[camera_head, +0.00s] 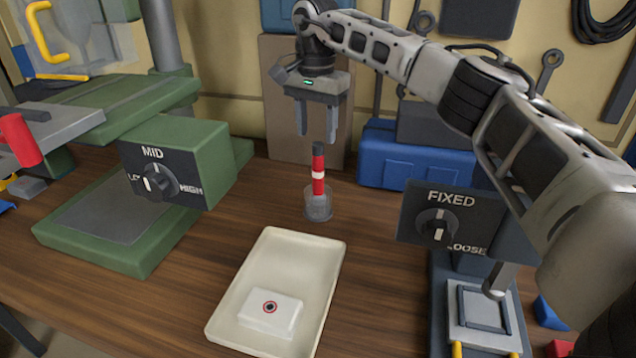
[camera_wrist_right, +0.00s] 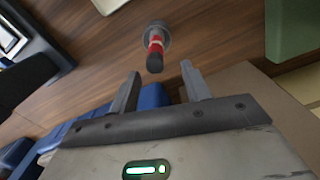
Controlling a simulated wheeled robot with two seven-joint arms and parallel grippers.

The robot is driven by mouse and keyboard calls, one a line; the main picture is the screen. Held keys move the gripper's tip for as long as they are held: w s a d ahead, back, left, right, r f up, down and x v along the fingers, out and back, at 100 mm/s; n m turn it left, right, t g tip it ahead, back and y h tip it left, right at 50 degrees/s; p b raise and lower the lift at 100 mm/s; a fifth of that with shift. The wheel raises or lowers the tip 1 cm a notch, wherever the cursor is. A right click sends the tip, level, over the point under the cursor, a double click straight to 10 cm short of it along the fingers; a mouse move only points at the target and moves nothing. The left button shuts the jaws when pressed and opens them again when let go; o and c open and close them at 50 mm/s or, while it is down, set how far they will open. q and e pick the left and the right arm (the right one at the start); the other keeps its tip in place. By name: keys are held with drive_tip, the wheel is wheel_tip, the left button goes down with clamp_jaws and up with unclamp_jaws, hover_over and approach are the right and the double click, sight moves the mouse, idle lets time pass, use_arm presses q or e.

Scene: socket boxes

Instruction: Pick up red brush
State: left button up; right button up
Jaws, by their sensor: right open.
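The red brush (camera_head: 319,178) stands upright in a small clear cup (camera_head: 318,208) on the wooden table, behind the tray. It has a dark top and a white band. My right gripper (camera_head: 316,138) points down above and slightly behind the brush, with its fingers apart and nothing between them. In the right wrist view the brush (camera_wrist_right: 155,47) lies beyond the fingertips of my open gripper (camera_wrist_right: 160,80), not between them. The lower end of the brush is inside the cup (camera_wrist_right: 154,30). My left gripper does not show.
A cream tray (camera_head: 221,316) with a white box (camera_head: 270,314) lies in front of the cup. A green machine (camera_head: 190,150) with a MID dial stands left. A device with a FIXED dial (camera_head: 450,212) stands right. A blue toolbox (camera_head: 400,165) sits behind, right of the brush.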

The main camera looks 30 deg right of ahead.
sight(318, 144)
drive_tip(key=f, duration=0.2)
drive_tip(key=s+f, duration=0.1)
drive_tip(key=f, duration=0.1)
drive_tip(key=shift+f, duration=0.1)
drive_tip(key=shift+w+f, duration=0.1)
drive_tip(key=shift+f, duration=0.45)
clamp_jaws()
